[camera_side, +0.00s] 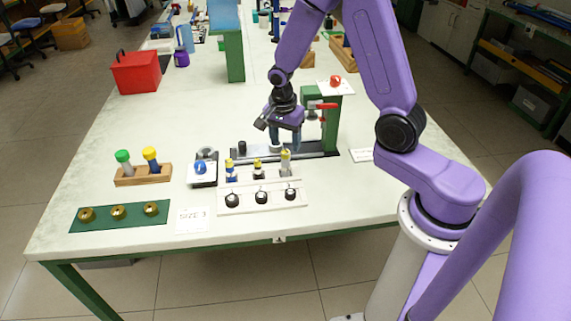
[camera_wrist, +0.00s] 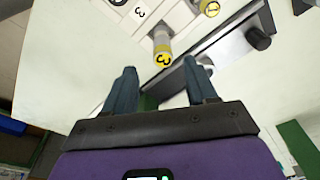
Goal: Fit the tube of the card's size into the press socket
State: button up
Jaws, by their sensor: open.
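The card (camera_side: 192,218) reads SIZE 3. Three tubes with yellow tops stand in a pale rack (camera_side: 262,183); the rightmost tube (camera_side: 285,161) looks tallest in the side view. In the wrist view a yellow-topped tube marked 3 (camera_wrist: 162,48) stands just beyond my fingertips, and one marked 1 (camera_wrist: 210,8) is farther right. My gripper (camera_side: 284,147) is open and empty, fingers pointing down, behind the rack near the press. It also shows in the wrist view (camera_wrist: 160,70). The green press (camera_side: 330,125) has a red handle. I cannot make out its socket clearly.
A grey rail (camera_wrist: 222,48) with a black knob (camera_wrist: 258,38) runs behind the rack. A wooden block (camera_side: 143,175) holds green-topped and yellow-topped pieces. A green mat (camera_side: 102,222) with brass parts lies front left. A red box (camera_side: 135,72) stands far left.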

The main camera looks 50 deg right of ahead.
aim_at(285, 152)
jog(key=shift+w+d+f, duration=0.1)
jog(key=shift+d+f, duration=0.05)
jog(key=shift+f, duration=1.1)
jog(key=shift+w+d+f, duration=0.1)
jog(key=shift+d+f, duration=0.05)
jog(key=shift+f, duration=1.05)
jog(key=shift+w+d+f, duration=0.1)
jog(key=shift+d+f, duration=0.05)
jog(key=shift+f, duration=1.1)
jog(key=shift+c, duration=0.3)
grip_shut()
